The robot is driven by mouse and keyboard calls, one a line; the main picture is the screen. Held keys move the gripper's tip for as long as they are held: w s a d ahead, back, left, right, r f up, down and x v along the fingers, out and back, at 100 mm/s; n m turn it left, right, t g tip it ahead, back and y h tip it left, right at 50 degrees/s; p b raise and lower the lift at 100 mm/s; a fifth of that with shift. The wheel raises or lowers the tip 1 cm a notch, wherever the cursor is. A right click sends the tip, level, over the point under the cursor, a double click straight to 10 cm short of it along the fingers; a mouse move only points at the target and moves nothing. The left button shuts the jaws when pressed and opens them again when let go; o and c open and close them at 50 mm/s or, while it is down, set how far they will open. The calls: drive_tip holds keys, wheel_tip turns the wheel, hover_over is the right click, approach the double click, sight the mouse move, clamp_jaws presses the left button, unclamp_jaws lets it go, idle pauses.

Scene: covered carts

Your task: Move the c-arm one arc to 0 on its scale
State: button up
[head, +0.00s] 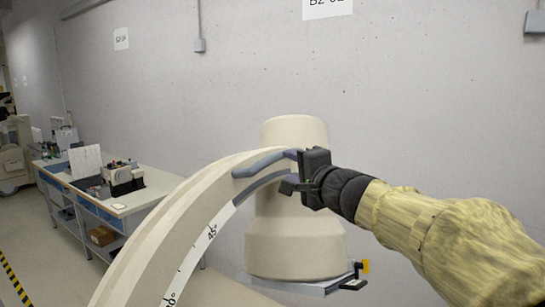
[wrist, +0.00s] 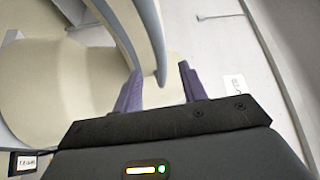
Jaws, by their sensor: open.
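The c-arm one arc (head: 165,225) is a beige curved band rising from the bottom left to the upper middle in the head view. A white scale strip (head: 196,243) on its side shows a 45° mark and a partly cut-off mark lower down. A grey-blue bar (head: 258,164) runs along the arc's upper end; a grey-blue edge also shows in the wrist view (wrist: 152,40). My gripper (head: 290,171) is open at that upper end. In the wrist view its two purple fingers (wrist: 161,90) stand either side of the grey-blue edge, with gaps visible. I cannot read which value the scale is set to.
A beige rounded housing (head: 295,235) stands behind the arc, with a small grey ledge and yellow knob (head: 364,267) at its base. A workbench (head: 135,203) with equipment stands at the left. A concrete wall (head: 420,90) closes the back.

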sight(275, 160)
drive_tip(key=shift+p+x, duration=2)
drive_tip(key=shift+x, duration=3.05)
clamp_jaws()
